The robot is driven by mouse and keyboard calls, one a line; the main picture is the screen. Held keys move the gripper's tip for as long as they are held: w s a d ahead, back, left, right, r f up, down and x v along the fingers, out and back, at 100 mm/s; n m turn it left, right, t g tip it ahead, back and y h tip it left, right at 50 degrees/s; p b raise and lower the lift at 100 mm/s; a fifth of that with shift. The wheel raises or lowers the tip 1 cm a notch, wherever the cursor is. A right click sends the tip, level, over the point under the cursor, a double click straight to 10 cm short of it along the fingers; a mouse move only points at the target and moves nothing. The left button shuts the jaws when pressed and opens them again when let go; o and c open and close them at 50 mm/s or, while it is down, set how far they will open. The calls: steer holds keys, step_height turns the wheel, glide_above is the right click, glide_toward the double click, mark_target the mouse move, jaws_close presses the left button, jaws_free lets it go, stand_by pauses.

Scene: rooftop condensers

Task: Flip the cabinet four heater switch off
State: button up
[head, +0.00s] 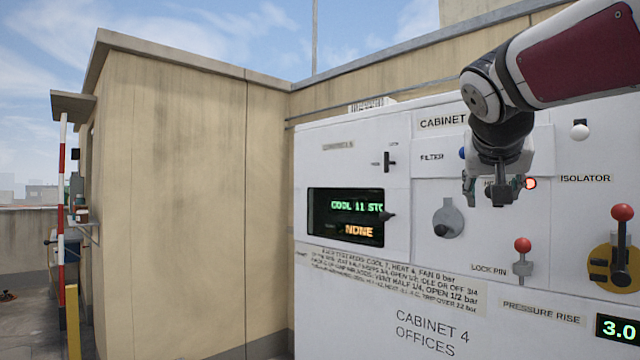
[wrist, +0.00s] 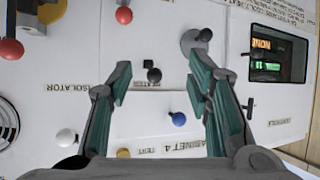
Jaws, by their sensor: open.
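The white cabinet 4 panel (head: 350,285) faces me, with "CABINET 4 OFFICES" on its lower part. In the wrist view, where the panel appears upside down, a small black heater switch (wrist: 153,74) stands beside the "HEATER" label (wrist: 153,88). My gripper (head: 493,188) is open in front of the panel and hides the switch and most of its label in the head view. In the wrist view the fingers of my gripper (wrist: 158,66) stand apart on either side of the switch, with nothing held. Contact cannot be told. An orange-red lamp (head: 530,183) glows beside the gripper.
A blue knob (wrist: 179,119), a grey rotary lever (head: 447,218), a red-knobbed lock pin (head: 522,258), a white knob (head: 579,131) and a red-handled isolator (head: 622,213) surround the heater area. A display (head: 346,217) reads "COOL 11" and "NONE". A beige wall (head: 190,200) stands left.

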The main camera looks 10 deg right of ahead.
step_height(320, 180, up, 5)
steer(key=w+d+m+h, duration=0.1)
steer(key=w+d, duration=0.2)
steer(key=shift+t, duration=0.4)
steer(key=p+x, duration=0.2)
steer(key=x, duration=1.1)
steer(key=shift+w+f, duration=0.1)
steer(key=shift+f, duration=0.1)
jaws_close()
